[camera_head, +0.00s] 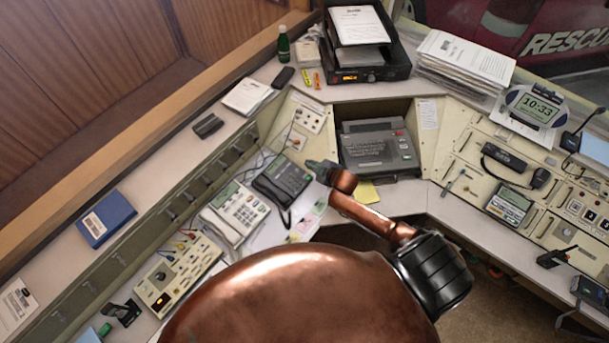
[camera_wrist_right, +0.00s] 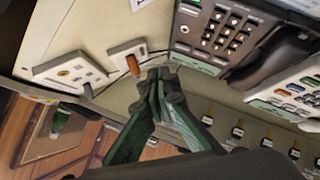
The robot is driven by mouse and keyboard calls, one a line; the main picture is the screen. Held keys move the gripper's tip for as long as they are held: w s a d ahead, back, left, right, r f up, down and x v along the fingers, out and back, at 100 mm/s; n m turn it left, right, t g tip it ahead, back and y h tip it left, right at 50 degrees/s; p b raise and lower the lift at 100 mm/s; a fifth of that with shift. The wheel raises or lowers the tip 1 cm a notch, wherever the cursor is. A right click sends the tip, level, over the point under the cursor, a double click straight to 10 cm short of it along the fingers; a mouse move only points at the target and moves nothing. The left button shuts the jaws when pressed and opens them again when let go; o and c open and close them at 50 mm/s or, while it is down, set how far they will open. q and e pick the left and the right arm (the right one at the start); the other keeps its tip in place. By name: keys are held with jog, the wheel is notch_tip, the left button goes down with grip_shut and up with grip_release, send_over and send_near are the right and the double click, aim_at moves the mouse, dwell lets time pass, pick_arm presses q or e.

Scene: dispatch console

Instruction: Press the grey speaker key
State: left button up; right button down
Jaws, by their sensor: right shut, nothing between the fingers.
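A dark desk phone (camera_head: 284,181) stands on the left console beside a white desk phone (camera_head: 236,212). The dark phone's keypad (camera_wrist_right: 213,38) and black handset (camera_wrist_right: 272,55) show in the right wrist view, with the white phone (camera_wrist_right: 292,97) at the right edge. I cannot make out which key is the grey speaker key. My right gripper (camera_head: 319,166) is up and to the right of the dark phone in the head view. In the right wrist view its green fingers (camera_wrist_right: 158,76) are together and empty, just left of the dark phone. My left gripper is not in view.
A small plate with connectors (camera_wrist_right: 75,72) and an orange plug (camera_wrist_right: 133,64) lie left of the fingers in the wrist view. A grey machine (camera_head: 376,150) sits in the corner recess. A control panel with knobs (camera_head: 178,272) is left of the phones.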

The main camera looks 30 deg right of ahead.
aim_at(305, 175)
jog(key=f+b, duration=0.3)
jog(key=b, duration=0.1)
jog(key=shift+w+a+f, duration=0.15)
jog(key=shift+a+f, duration=0.05)
jog(key=shift+f, duration=0.2)
jog(key=f+b, duration=0.3)
jog(key=shift+w+f, duration=0.2)
jog(key=shift+w, duration=0.1)
jog(key=shift+w+a+f+b, duration=0.1)
jog(key=shift+f+b, duration=0.5)
jog(key=shift+w+f, duration=0.1)
jog(key=shift+f, duration=0.05)
jog(key=shift+f, duration=0.4)
